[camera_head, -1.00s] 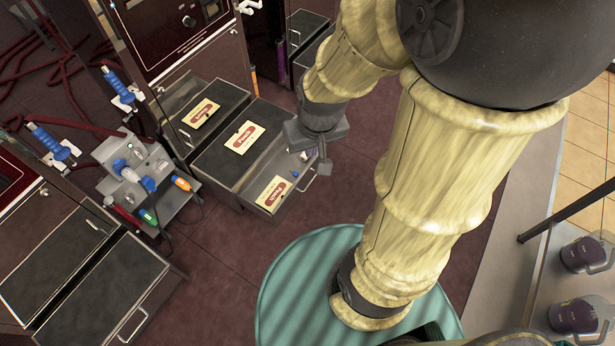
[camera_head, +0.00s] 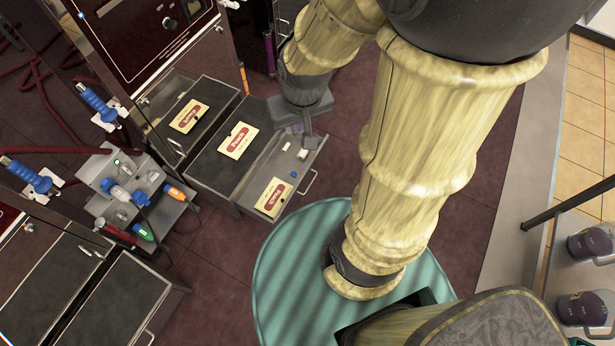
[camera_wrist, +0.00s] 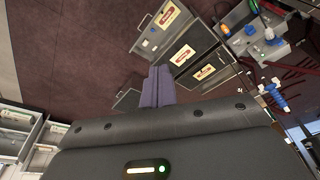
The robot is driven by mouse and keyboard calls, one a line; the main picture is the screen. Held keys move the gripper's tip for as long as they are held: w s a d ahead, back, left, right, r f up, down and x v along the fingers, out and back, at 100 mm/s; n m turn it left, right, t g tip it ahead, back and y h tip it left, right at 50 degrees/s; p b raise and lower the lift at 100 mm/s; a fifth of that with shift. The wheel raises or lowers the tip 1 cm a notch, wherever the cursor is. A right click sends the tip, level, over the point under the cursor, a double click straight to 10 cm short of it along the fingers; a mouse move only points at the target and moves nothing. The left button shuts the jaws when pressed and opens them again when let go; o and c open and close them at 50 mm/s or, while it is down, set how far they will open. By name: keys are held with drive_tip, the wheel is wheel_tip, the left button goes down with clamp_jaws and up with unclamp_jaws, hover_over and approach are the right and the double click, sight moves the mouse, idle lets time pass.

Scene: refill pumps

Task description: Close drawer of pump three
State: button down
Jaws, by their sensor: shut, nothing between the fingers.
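An open grey drawer (camera_head: 262,163) sticks out at the base of the middle cabinet. It holds a cream label card (camera_head: 271,196), a small white piece (camera_head: 302,154) and a small blue piece (camera_head: 293,174). Its bar handle (camera_head: 309,183) is on the front. My gripper (camera_head: 309,148) is at the drawer's back right side in the head view; contact cannot be told. In the wrist view, the fingers of my gripper (camera_wrist: 157,80) are together and empty, with the drawer (camera_wrist: 146,38) beyond them.
A grey unit with connectors (camera_head: 125,185) stands to the left. A round green striped platform (camera_head: 290,270) is in front. Dark jugs (camera_head: 580,308) stand at right.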

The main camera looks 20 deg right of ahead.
drive_tip(key=w+d+f+m+y+b, duration=0.25)
drive_tip(key=f+m+b, duration=0.25)
drive_tip(key=f+b, duration=0.65)
drive_tip(key=w+d+f+m+g+y+b, duration=0.15)
drive_tip(key=w+f+m+b, duration=0.35)
drive_tip(key=f, duration=1.1)
drive_tip(key=w+d+f+m+t+y+b, duration=0.1)
drive_tip(key=w+d+f+m+b, duration=0.3)
drive_tip(key=f+b, duration=0.75)
drive_tip(key=w+d+f+m+t+b, duration=0.1)
drive_tip(key=d+f+m+b, duration=0.3)
drive_tip(key=f, duration=0.7)
drive_tip(key=w+d+f+m+t+b, duration=0.1)
drive_tip(key=f+m+b, duration=0.4)
drive_tip(key=f, duration=0.6)
drive_tip(key=d+f+m+t+b, duration=0.3)
drive_tip(key=d+f+m+b, duration=0.2)
drive_tip(key=f, duration=0.6)
drive_tip(key=shift+w+d+y+b, duration=0.3)
drive_tip(key=shift+w+d+b, duration=0.1)
drive_tip(key=shift+d+b, duration=0.35)
